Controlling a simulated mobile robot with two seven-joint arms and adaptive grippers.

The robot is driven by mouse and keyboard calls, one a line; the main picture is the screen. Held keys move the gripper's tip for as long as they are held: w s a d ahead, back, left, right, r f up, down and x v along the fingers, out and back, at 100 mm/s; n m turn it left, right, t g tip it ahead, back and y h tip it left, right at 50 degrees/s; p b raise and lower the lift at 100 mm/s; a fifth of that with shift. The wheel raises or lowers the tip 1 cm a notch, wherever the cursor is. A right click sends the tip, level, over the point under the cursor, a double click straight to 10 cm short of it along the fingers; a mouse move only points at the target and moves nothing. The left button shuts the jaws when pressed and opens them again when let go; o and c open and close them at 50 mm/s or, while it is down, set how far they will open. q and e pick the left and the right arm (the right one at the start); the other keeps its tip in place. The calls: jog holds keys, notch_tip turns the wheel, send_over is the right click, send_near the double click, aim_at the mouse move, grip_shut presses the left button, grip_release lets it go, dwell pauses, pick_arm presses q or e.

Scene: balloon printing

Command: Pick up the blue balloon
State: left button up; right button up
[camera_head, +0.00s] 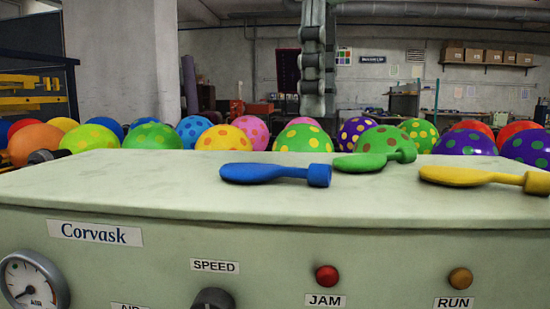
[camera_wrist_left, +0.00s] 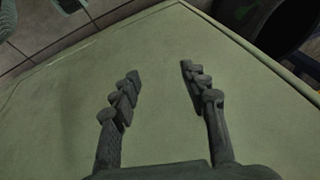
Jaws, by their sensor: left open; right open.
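A flat blue balloon (camera_head: 265,173) lies on the machine's pale green top near the middle, its rolled neck to the right. My right gripper (camera_head: 314,108) hangs down from the top of the head view, fingers pointing down, above and behind the balloon's neck end. It is open and empty, seen edge-on, and not touching the balloon. My left gripper (camera_wrist_left: 160,70) shows in the left wrist view, open and empty over a bare pale green surface. No balloon shows between its fingers.
A green balloon (camera_head: 372,161) lies right of the blue one, farther back. A yellow balloon (camera_head: 460,176) lies at the far right. Inflated patterned balloons (camera_head: 187,130) line up behind the machine top (camera_head: 120,185). The top's left part is clear.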

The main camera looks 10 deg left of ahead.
aim_at(315, 164)
jog(key=shift+w+f, duration=0.15)
jog(key=shift+w, duration=0.1)
jog(key=shift+f, duration=0.4)
jog(key=f, duration=0.2)
jog(key=s+f+b, duration=0.1)
jog(key=f, duration=0.2)
jog(key=shift+a+f+b, duration=0.1)
jog(key=shift+f+b, duration=0.1)
jog(key=shift+b, duration=0.1)
jog(key=shift+f, duration=0.55)
pick_arm(q)
jog(key=v, duration=0.3)
jog(key=shift+s+a+r, duration=0.15)
jog(key=shift+s+r, duration=0.15)
jog(key=shift+s, duration=0.2)
pick_arm(e)
jog(key=c, duration=0.8)
